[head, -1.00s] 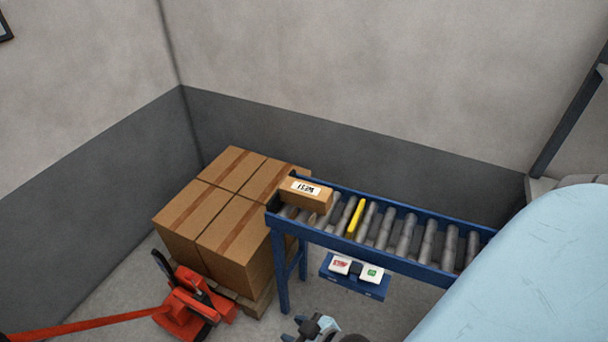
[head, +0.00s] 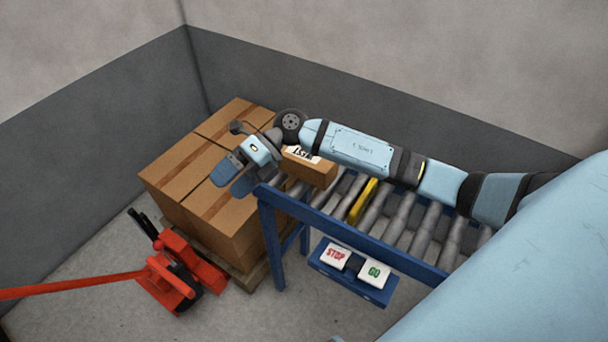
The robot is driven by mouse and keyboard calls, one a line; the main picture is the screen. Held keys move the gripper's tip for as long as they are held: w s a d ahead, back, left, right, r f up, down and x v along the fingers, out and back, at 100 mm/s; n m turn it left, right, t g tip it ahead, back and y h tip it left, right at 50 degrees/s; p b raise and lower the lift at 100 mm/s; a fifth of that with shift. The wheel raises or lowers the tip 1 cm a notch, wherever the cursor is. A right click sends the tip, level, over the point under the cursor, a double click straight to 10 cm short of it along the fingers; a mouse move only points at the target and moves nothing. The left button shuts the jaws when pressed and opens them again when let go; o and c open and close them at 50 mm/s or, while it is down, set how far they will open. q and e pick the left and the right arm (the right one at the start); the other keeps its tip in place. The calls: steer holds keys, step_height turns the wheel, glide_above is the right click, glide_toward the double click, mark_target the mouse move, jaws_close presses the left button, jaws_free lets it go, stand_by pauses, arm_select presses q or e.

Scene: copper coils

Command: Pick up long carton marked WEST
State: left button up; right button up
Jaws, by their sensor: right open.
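The long carton (head: 312,172) is a small brown box with a white label, partly hidden by my right arm. The label's lettering is only partly visible, and I cannot read it fully. The carton lies on the rollers at the left end of the blue conveyor (head: 330,228). My left gripper is not in view.
Large brown cartons (head: 205,165) stand on a wooden pallet behind and left of the conveyor. A red pallet jack (head: 170,275) is at the lower left. A STOP and GO button box (head: 352,274) hangs on the conveyor's front. A yellow bar (head: 363,201) crosses the rollers.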

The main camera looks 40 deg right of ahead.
steer(key=w+d+f+n+h+b, duration=0.25)
steer(key=w+d+h, duration=0.35)
steer(key=d, duration=0.4)
step_height(320, 180, up, 3)
steer(key=m+t+h+b, duration=0.1)
steer(key=m+h+b, duration=0.15)
steer(key=h, duration=0.55)
glide_above(304, 154)
steer(key=shift+n, duration=0.3)
steer(key=f, duration=0.5)
steer(key=w+f, duration=0.1)
steer(key=f, duration=0.2)
steer(key=shift+d+b, duration=0.15)
steer(key=shift+b, duration=0.15)
steer(key=f, duration=0.2)
steer(key=s+f, duration=0.1)
steer(key=f, duration=0.1)
steer(key=shift+f, duration=0.65)
steer(key=c, duration=1.1)
steer(key=shift+r, duration=0.15)
